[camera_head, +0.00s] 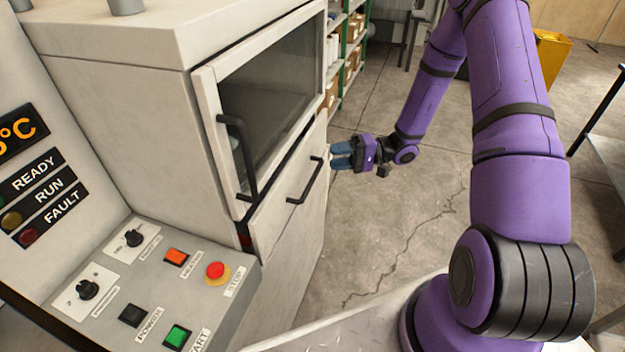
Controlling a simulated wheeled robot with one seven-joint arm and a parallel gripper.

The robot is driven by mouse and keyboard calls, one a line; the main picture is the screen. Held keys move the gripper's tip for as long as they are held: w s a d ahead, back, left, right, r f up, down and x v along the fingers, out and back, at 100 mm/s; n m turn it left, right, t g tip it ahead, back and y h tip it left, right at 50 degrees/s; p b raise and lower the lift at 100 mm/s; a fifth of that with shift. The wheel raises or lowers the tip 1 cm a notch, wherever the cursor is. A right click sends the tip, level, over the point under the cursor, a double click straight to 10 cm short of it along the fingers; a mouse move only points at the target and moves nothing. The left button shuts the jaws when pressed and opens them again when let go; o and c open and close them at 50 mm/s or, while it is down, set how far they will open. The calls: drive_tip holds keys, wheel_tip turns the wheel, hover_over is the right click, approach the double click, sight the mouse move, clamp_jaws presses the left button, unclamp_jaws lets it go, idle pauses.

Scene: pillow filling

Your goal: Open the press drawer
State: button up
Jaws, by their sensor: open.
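The press is the large off-white machine on the left. Its drawer (272,218) is the lower front panel under the windowed door, with a dark bar handle (307,182). The drawer front looks about flush with the machine. My gripper (338,155) is open, with blue fingers pointing left toward the machine front. In the picture it is just right of the handle's upper end. I cannot tell whether the fingers touch the handle or how far off they are. Nothing shows between the fingers.
The windowed door (270,95) above has its own dark handle (240,155). A control panel (160,285) with buttons and knobs juts out at the front left. Shelves (350,45) stand behind. A yellow bin (551,58) is at the back right. The concrete floor (400,215) beside the press is clear.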

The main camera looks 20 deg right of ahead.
sight(313, 177)
drive_tip(key=d+f+m+t+h, duration=0.1)
drive_tip(key=d+f+m+t, duration=0.15)
drive_tip(key=f+t, duration=0.4)
drive_tip(key=d+f+m+t+h, duration=0.1)
drive_tip(key=f+m+t, duration=0.3)
drive_tip(key=f, duration=0.5)
drive_tip(key=x, duration=1.1)
drive_tip(key=shift+w+d+f, duration=0.2)
drive_tip(key=shift+w+f, duration=0.1)
drive_tip(key=shift+w, duration=0.1)
clamp_jaws()
